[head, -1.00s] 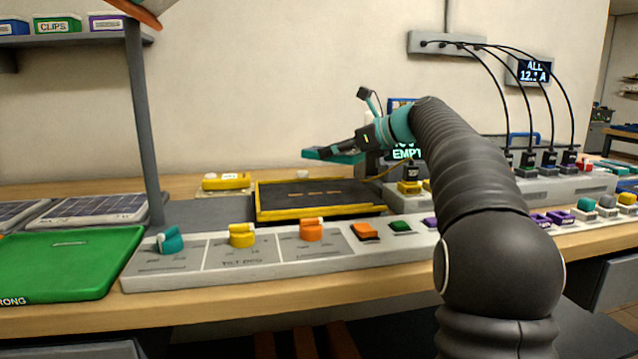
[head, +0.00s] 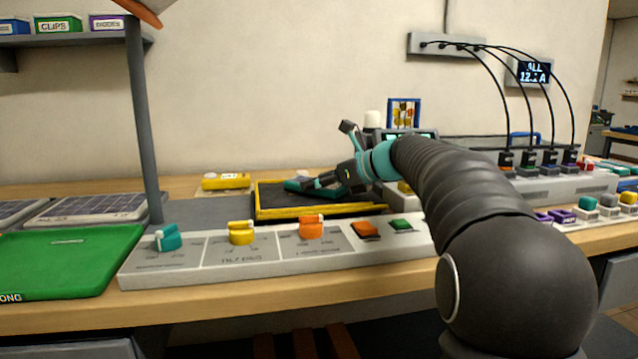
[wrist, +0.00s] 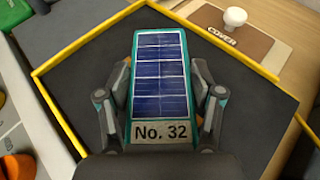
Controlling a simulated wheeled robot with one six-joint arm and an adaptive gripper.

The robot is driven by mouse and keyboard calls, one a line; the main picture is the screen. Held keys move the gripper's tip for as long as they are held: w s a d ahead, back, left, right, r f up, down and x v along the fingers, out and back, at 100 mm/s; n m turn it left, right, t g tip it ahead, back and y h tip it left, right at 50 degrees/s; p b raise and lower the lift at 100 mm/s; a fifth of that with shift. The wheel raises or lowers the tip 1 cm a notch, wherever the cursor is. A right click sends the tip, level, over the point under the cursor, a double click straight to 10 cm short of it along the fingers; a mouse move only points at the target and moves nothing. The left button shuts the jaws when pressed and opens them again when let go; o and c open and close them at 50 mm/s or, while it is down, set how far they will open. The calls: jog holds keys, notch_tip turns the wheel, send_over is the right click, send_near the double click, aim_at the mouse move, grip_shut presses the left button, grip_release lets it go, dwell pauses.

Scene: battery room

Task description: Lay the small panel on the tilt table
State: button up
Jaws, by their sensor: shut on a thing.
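The small panel (wrist: 161,75) has blue solar cells, a teal frame and a "No. 32" label. My gripper (wrist: 160,95) is shut on its two long sides. In the head view, my gripper (head: 325,182) holds the panel (head: 298,185) low over the tilt table (head: 270,208), a dark surface with a yellow rim. The panel lies inside the rim as seen from the wrist. I cannot tell whether its underside touches the surface.
A console with teal, yellow and orange knobs (head: 240,233) runs along the front. A green tray (head: 70,262) lies at left. A yellow device (head: 226,182) sits behind the table.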

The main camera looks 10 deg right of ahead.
jog(key=shift+f, duration=0.15)
jog(key=o, duration=1.3)
jog(key=shift+c, duration=0.2)
jog(key=shift+d+r, duration=0.15)
jog(key=shift+r, duration=0.05)
jog(key=v, duration=1.1)
jog(key=shift+s+d+r, duration=0.2)
jog(key=shift+s, duration=0.15)
